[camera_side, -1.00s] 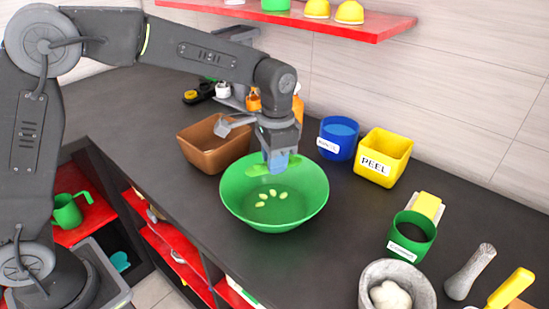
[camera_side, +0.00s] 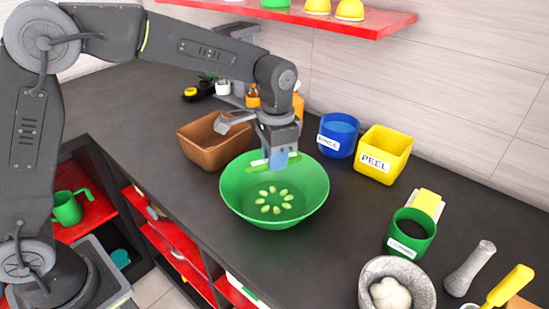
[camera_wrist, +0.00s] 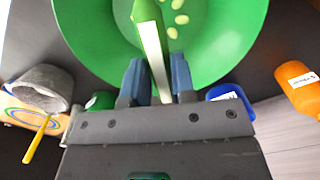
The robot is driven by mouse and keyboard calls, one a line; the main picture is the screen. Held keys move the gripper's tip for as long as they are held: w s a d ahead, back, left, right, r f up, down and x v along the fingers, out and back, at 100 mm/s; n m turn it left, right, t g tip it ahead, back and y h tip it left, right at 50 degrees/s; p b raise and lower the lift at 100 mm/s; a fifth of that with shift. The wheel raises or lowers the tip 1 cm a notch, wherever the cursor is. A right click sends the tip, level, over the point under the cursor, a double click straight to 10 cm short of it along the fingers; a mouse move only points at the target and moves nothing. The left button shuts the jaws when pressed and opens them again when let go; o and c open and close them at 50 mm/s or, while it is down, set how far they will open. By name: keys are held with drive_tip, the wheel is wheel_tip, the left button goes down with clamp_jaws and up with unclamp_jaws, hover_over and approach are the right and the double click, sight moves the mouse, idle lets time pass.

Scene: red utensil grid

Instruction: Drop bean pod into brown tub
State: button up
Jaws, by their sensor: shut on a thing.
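My gripper (camera_side: 278,160) is shut on a long green bean pod (camera_side: 259,163), above the back part of the green bowl (camera_side: 312,203). In the wrist view the pod (camera_wrist: 152,38) stands out between the blue fingertips (camera_wrist: 155,80), over the bowl (camera_wrist: 90,30). The brown tub (camera_side: 196,143) stands behind and left of the bowl.
A blue tub (camera_side: 337,140) and a yellow tub (camera_side: 383,160) labelled PEEL stand right of the bowl. A green container (camera_side: 410,235), a grey mortar (camera_side: 395,270) and a pestle (camera_side: 470,270) are at front right. A red shelf (camera_side: 300,20) hangs above the back.

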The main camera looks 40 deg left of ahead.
drive_tip(key=w+a, duration=0.1)
drive_tip(key=a, duration=0.2)
drive_tip(key=w+a, duration=0.1)
drive_tip(key=a, duration=0.2)
drive_tip(key=w+a+r, duration=0.1)
drive_tip(key=a, duration=0.2)
drive_tip(key=shift+w+a, duration=0.3)
drive_tip(key=shift+a, duration=0.05)
drive_tip(key=w+a+r, duration=0.1)
drive_tip(key=a+r, duration=0.1)
drive_tip(key=a, duration=1.2)
drive_tip(key=shift+a+f, duration=0.15)
drive_tip(key=shift+f, duration=1.45)
drive_tip(key=shift+a+f, duration=0.1)
drive_tip(key=shift+f, duration=1.45)
drive_tip(key=o, duration=0.8)
drive_tip(key=shift+w+r, duration=0.1)
wheel_tip(320, 180, up, 14)
drive_tip(key=shift+w+d+f, duration=0.1)
drive_tip(key=shift+f, duration=0.05)
